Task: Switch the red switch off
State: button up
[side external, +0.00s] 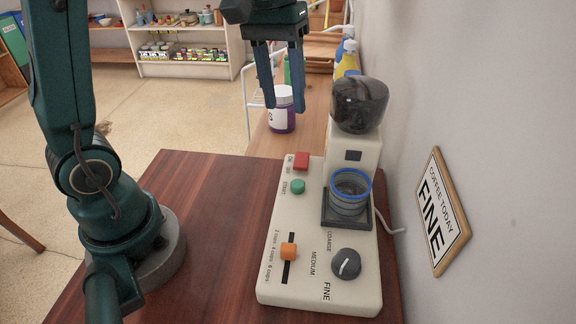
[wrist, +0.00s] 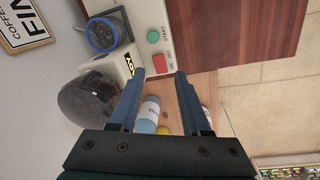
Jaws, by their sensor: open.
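The red switch (side external: 302,161) is a small block at the far end of the cream coffee grinder's panel (side external: 300,215), beside ON and OFF lettering. It also shows in the wrist view (wrist: 158,62), just beyond my fingertips. I cannot tell which way it is set. My gripper (side external: 285,108) is open and empty. It hangs above and beyond the switch in the side view, apart from it. In the wrist view the two blue fingers (wrist: 160,74) stand apart. A green START button (side external: 297,186) sits next to the switch.
The grinder has a dark hopper (side external: 360,103), a blue-rimmed cup (side external: 350,192), an orange slider (side external: 288,251) and a grey dial (side external: 346,263). A purple jar (side external: 282,112) stands behind. A sign (side external: 442,212) hangs on the right wall. The wooden table (side external: 200,210) is clear at left.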

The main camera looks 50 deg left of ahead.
jog(key=n+g, duration=0.2)
send_over(301, 159)
notch_tip(301, 159, down, 3)
jog(key=shift+n+g+h, duration=0.8)
jog(key=shift+g+h, duration=0.1)
jog(key=f, duration=0.1)
jog(key=w+a+f, duration=0.1)
jog(key=f, duration=0.1)
jog(key=w+a+f, duration=0.1)
jog(key=shift+f, duration=0.15)
jog(key=shift+w+f, duration=0.1)
jog(key=shift+f, duration=0.35)
jog(key=shift+x, duration=2.55)
